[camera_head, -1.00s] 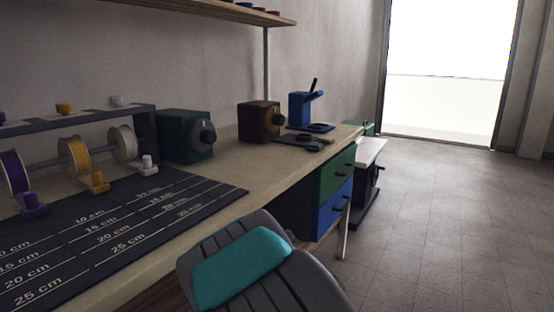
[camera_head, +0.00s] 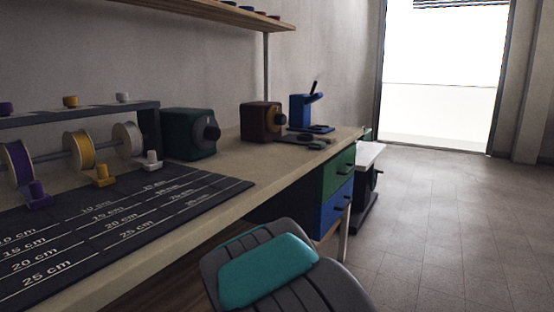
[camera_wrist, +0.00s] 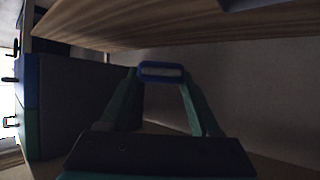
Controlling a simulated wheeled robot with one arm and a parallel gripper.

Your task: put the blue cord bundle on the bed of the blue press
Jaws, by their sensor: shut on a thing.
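My gripper (camera_wrist: 161,74) is shut on the blue cord bundle (camera_wrist: 148,67) in the wrist view. The bundle is a small blue loop held between the two green fingertips, in the air below a wooden surface. My gripper and the bundle do not show in the head view. The blue press (camera_head: 301,110) stands at the far end of the workbench, with a raised black handle.
The workbench (camera_head: 235,162) runs along the wall. A dark green machine (camera_head: 187,133) and a brown machine (camera_head: 259,119) stand before the press. Spools (camera_head: 79,151) and a measuring mat (camera_head: 125,220) are at the near left. Green and blue drawers (camera_head: 335,206) sit under the far end. Open floor (camera_head: 440,220) lies right.

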